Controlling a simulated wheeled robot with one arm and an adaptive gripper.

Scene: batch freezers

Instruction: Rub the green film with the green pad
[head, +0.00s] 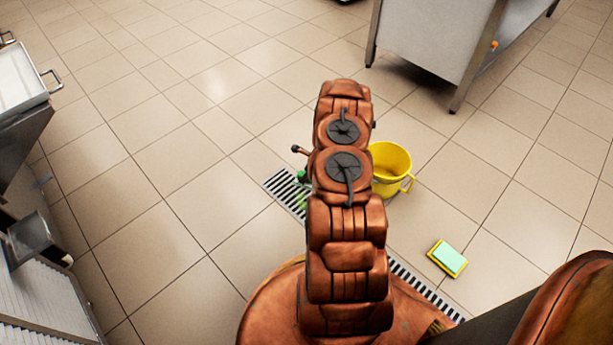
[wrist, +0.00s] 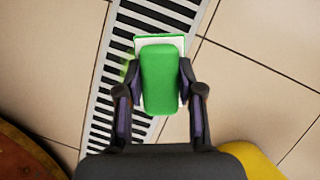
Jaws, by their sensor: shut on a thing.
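In the wrist view my gripper (wrist: 160,82) is shut on the green pad (wrist: 161,70), with a finger on each side. The pad has a bright green body and a pale whitish layer beneath it. It is over the drain grate (wrist: 106,112); I cannot tell whether it touches. A faint green film (wrist: 129,72) shows on the grate at the pad's left edge; the pad hides any more of it. In the head view my arm hides most of the gripper, and a bit of green (head: 303,201) shows beside the arm at the grate.
A yellow bucket (head: 391,161) stands right of my arm, close to the grate. A yellow sponge-like block with a pale green top (head: 449,258) lies on the floor at right. A steel cabinet (head: 430,35) stands at the back. Steel equipment (head: 22,130) lines the left. Tiled floor between is clear.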

